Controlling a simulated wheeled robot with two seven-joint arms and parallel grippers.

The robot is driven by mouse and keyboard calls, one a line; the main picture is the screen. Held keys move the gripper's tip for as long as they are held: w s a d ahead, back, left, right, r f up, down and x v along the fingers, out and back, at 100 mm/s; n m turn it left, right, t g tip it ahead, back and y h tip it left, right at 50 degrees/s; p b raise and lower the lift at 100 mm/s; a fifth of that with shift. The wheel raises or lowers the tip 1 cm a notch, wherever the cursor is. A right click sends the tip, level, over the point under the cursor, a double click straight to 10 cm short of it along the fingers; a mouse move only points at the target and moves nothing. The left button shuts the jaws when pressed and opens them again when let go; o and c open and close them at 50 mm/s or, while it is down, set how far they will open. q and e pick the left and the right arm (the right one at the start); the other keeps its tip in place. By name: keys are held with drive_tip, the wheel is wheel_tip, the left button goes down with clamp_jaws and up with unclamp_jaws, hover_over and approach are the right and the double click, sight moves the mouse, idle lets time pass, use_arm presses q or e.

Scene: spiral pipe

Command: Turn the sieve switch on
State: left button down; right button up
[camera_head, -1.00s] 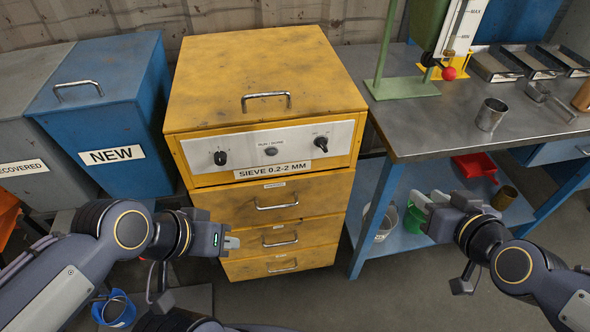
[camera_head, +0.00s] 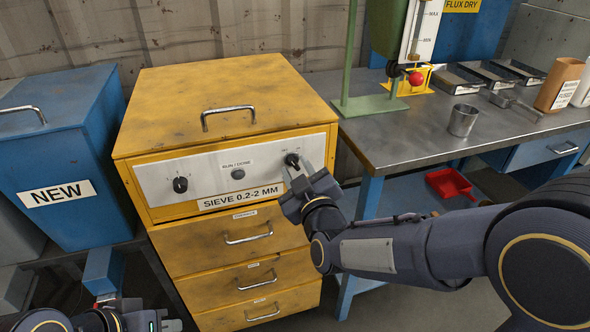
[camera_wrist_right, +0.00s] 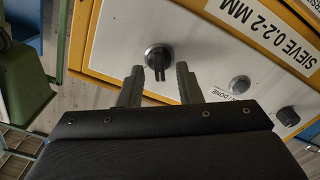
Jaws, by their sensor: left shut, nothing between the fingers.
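The yellow sieve box (camera_head: 215,90) has a pale front panel (camera_head: 208,170) lettered "SIEVE 0.2-2 MM". A black rotary switch (camera_head: 292,159) is at the panel's right end; it also shows in the right wrist view (camera_wrist_right: 157,58). My right gripper (camera_head: 296,172) is just in front of this switch with its fingers apart. In the right wrist view the open fingers (camera_wrist_right: 158,82) flank the line to the switch, which lies just past their tips; contact cannot be told. My left gripper (camera_head: 172,325) is shut and empty at the bottom left, partly cut off.
Another black knob (camera_head: 180,184) and a round button (camera_head: 238,174) are on the same panel. Handled drawers (camera_head: 250,260) are below. A metal workbench (camera_head: 400,135) with a steel cup (camera_head: 462,120) stands right; a blue "NEW" bin (camera_head: 65,150) stands left.

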drive_tip(key=shift+w+a, duration=0.15)
drive_tip(key=shift+w, duration=0.45)
drive_tip(key=c, duration=0.6)
drive_tip(key=shift+c, duration=0.2)
